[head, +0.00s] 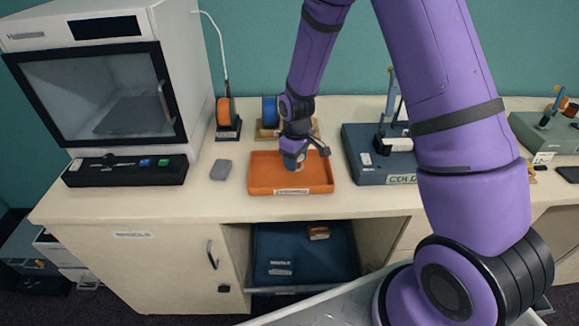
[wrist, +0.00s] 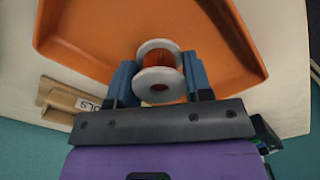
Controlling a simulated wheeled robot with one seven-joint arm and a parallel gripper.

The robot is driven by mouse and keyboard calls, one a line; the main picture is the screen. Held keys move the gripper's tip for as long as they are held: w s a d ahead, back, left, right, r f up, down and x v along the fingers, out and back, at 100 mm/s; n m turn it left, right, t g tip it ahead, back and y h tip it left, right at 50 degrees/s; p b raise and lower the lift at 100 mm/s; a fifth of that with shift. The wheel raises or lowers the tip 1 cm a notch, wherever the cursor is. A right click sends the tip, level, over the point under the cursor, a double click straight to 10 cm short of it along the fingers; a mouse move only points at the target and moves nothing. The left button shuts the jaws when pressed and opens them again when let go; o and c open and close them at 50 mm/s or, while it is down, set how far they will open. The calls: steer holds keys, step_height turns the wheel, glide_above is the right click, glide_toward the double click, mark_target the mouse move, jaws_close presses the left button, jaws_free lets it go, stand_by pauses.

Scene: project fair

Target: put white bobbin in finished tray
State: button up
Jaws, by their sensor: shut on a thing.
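The bobbin has white end flanges and an orange-red winding. It shows in the wrist view (wrist: 160,82) between the two blue fingers of my gripper (wrist: 160,76), which is shut on it. In the head view my gripper (head: 293,162) points down into the orange tray (head: 318,182), near its middle. The tray has a pale label on its front wall, too small to read. The wrist view shows the tray floor (wrist: 100,35) behind the bobbin. I cannot tell whether the bobbin touches that floor. The bobbin is mostly hidden in the head view.
A small grey block (head: 221,169) lies left of the tray. A blue-grey fixture (head: 362,165) stands close on its right. An orange spool on a stand (head: 227,115) and a blue spool (head: 270,112) stand behind. A white box machine (head: 100,90) fills the left.

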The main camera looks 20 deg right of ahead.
mark_target(289, 173)
steer(key=shift+w+a, duration=0.35)
steer(key=shift+w+a+f, duration=0.2)
steer(key=shift+f, duration=0.75)
steer(key=shift+w+a+f, duration=0.15)
steer(key=shift+f, duration=0.75)
steer(key=shift+f, duration=0.15)
steer(key=o, duration=0.9)
